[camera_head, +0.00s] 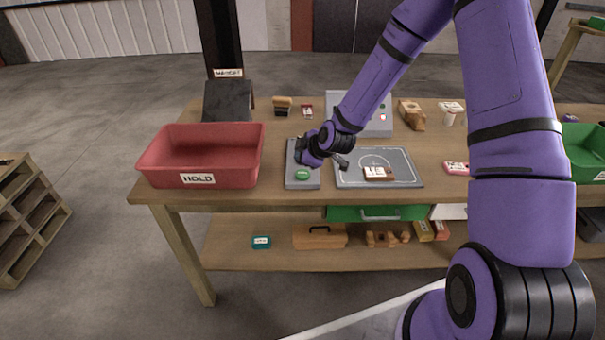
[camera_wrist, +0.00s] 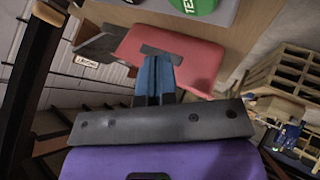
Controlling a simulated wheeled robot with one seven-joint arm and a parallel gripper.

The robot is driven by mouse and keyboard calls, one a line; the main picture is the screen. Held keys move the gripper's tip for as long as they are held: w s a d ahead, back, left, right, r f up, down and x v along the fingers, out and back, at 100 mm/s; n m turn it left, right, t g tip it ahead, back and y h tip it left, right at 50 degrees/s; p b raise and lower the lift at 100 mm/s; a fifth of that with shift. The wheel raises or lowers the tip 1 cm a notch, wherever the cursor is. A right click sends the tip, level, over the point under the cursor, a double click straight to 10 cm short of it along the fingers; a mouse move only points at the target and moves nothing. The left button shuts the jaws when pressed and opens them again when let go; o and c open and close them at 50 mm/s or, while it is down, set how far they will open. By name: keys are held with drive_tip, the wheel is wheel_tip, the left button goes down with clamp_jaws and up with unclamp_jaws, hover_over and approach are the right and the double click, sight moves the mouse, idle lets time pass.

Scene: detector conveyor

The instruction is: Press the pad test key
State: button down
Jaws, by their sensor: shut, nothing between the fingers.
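The pad test key is a round green key (camera_head: 303,175) on the near part of a narrow grey panel (camera_head: 311,184), between the red bin and the flat grey pad (camera_head: 408,181). In the wrist view the green key (camera_wrist: 192,5) is cut by the top edge and shows part of its white lettering. My gripper (camera_head: 299,154) is over the far part of that panel, its fingers partly hidden by my wrist. In the wrist view its dark blue fingers (camera_wrist: 158,60) are together and empty, apart from the key in the picture. I cannot tell its height above the panel.
A red bin (camera_head: 200,181) marked HOLD stands close on the left. A labelled tile (camera_head: 378,173) lies on the pad. A grey box (camera_head: 376,127) stands behind it. A dark sloped stand (camera_head: 228,101) is at the back left. The bench front beside the panel is clear.

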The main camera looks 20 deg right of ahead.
drive_tip(key=shift+r, duration=0.9)
drive_tip(key=shift+r, duration=0.1)
drive_tip(key=s+d+r+m+g+h, duration=0.1)
drive_tip(key=s+d+r+m+h, duration=0.15)
drive_tip(key=s+r, duration=0.65)
drive_tip(key=s+d+r+m+g+h, duration=0.1)
drive_tip(key=s+d+r+m, duration=0.3)
drive_tip(key=r, duration=0.9)
drive_tip(key=s+r+m, duration=0.3)
drive_tip(key=s+r, duration=0.2)
drive_tip(key=s, duration=0.7)
drive_tip(key=s+r+m+g, duration=0.1)
drive_tip(key=s+r+m, duration=0.3)
drive_tip(key=s, duration=0.8)
drive_tip(key=shift+d+r, duration=0.4)
drive_tip(key=shift+r, duration=0.35)
